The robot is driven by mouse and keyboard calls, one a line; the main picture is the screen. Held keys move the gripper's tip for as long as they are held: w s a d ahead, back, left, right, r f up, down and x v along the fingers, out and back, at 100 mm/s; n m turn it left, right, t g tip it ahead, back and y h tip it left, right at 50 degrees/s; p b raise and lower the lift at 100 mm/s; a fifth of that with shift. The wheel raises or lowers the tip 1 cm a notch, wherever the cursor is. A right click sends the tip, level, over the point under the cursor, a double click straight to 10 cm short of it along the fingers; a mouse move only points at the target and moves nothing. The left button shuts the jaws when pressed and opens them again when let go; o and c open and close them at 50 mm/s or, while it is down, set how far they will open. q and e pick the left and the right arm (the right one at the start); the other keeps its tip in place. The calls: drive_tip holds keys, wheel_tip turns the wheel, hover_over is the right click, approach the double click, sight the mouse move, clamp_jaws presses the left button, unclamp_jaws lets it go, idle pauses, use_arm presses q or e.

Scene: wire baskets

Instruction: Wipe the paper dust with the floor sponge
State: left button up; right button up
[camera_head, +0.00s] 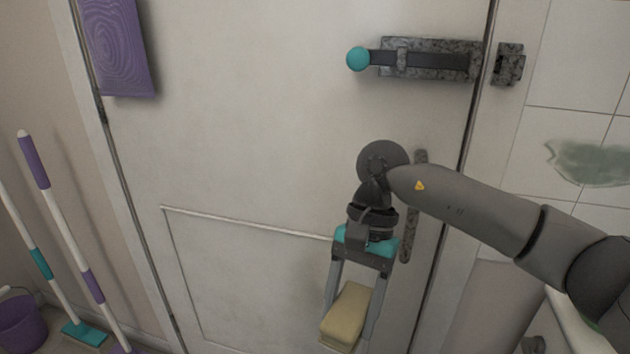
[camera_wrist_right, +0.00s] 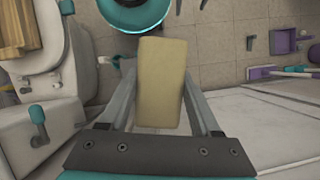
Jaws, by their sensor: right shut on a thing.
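My right gripper (camera_head: 347,318) points down in front of the white door, shut on a pale yellow block-shaped sponge (camera_head: 346,308). The sponge sits between the two grey fingers. In the right wrist view the sponge (camera_wrist_right: 161,82) stands out beyond the fingers. A grey-green smudge (camera_head: 590,162) lies on the white wall tiles at the right of the head view, apart from the sponge. I cannot tell whether this smudge is the paper dust. My left gripper is not in view.
The door (camera_head: 250,130) carries a dark latch with a teal knob (camera_head: 358,59). Mops (camera_head: 65,235) and a purple bucket (camera_head: 22,322) stand at the left. The right wrist view shows a toilet (camera_wrist_right: 35,45) and a round teal-rimmed thing (camera_wrist_right: 135,14) near the sponge.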

drive_tip(key=s+d+r+n+h, duration=0.2)
drive_tip(key=r+n, duration=0.3)
drive_tip(key=r, duration=0.3)
drive_tip(key=shift+s+r+n+g, duration=0.25)
drive_tip(key=shift+s+n+g, duration=0.15)
drive_tip(key=shift+s, duration=0.15)
